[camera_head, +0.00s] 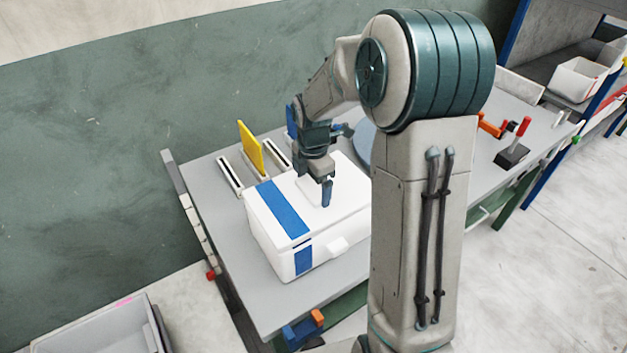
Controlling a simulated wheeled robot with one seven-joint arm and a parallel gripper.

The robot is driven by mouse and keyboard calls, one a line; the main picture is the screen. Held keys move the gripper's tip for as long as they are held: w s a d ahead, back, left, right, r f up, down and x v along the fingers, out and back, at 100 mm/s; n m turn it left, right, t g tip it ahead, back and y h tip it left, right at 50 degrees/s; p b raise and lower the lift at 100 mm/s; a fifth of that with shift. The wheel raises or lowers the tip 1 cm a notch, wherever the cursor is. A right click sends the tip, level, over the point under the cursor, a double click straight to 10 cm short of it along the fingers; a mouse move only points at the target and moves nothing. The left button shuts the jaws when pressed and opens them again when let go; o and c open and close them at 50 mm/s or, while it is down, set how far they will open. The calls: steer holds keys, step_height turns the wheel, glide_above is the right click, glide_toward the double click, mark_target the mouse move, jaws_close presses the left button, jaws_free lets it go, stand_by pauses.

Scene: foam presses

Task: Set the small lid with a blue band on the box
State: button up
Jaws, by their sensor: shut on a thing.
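The white lid with a blue band (283,209) is over the white box (325,258) on the grey table. The lid's band runs nearly in line with a blue band on the box's front side. A thin dark line shows between lid and box there; I cannot tell whether the lid rests fully on the rim. My gripper (326,193) points down at the middle of the lid's top and is shut on the lid. The grip point is partly hidden by the finger. The right end of the lid and box is partly hidden behind my arm.
A rack with a yellow plate (250,148) stands behind the box. A round blue-grey thing (365,140) lies partly hidden behind my arm. A black block with a red handle (513,150) stands at the right. A grey bin (95,327) is at the lower left.

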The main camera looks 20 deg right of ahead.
steer(key=shift+f, duration=0.3)
steer(key=o, duration=0.7)
steer(key=shift+r, duration=0.1)
step_height(320, 180, up, 14)
steer(key=b, duration=0.1)
